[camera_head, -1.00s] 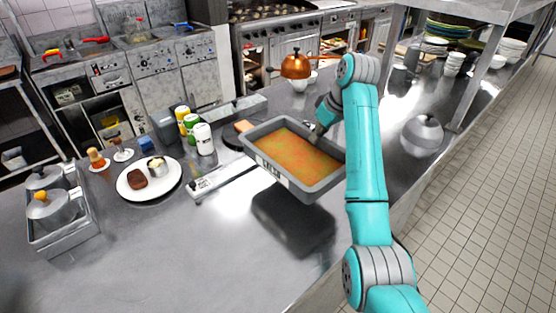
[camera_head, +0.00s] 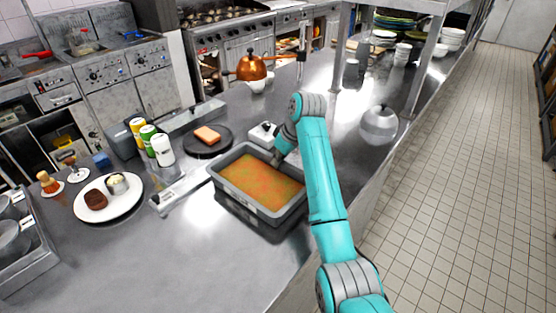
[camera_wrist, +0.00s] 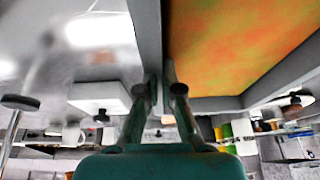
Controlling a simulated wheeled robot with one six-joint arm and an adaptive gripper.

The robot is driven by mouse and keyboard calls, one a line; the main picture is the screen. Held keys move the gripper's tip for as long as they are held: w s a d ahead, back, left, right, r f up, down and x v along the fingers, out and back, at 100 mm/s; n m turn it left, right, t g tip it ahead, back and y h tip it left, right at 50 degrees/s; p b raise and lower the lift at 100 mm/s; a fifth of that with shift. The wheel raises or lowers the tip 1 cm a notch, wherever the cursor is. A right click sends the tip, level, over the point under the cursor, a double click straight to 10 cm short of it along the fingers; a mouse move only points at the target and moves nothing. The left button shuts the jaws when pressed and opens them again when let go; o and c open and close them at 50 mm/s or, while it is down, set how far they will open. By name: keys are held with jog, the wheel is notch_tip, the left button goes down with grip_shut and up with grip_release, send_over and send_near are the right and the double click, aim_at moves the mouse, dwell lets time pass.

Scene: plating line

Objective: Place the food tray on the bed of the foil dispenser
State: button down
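The food tray (camera_head: 232,203) is a deep grey rectangular pan of orange-green food, roughly level, low over the counter. A dark area shows under its front side; I cannot tell whether it touches the surface. A low, long silver unit (camera_head: 180,191), which looks like the foil dispenser, lies just left of the tray, its far part close to the tray's left edge. My gripper (camera_head: 277,160) is at the tray's far right side. In the wrist view my gripper (camera_wrist: 160,90) has its fingers closed on either side of the tray wall (camera_wrist: 146,35).
A white box (camera_head: 262,135) with a dark knob stands just behind the tray. A dark round plate (camera_head: 205,147) with an orange block, several cans (camera_head: 162,150) and a white plate (camera_head: 108,211) are at left. The front counter is clear.

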jog(key=c, duration=1.7)
grip_release()
jog(key=shift+f, duration=0.15)
jog(key=shift+c, duration=0.2)
jog(key=o, duration=0.4)
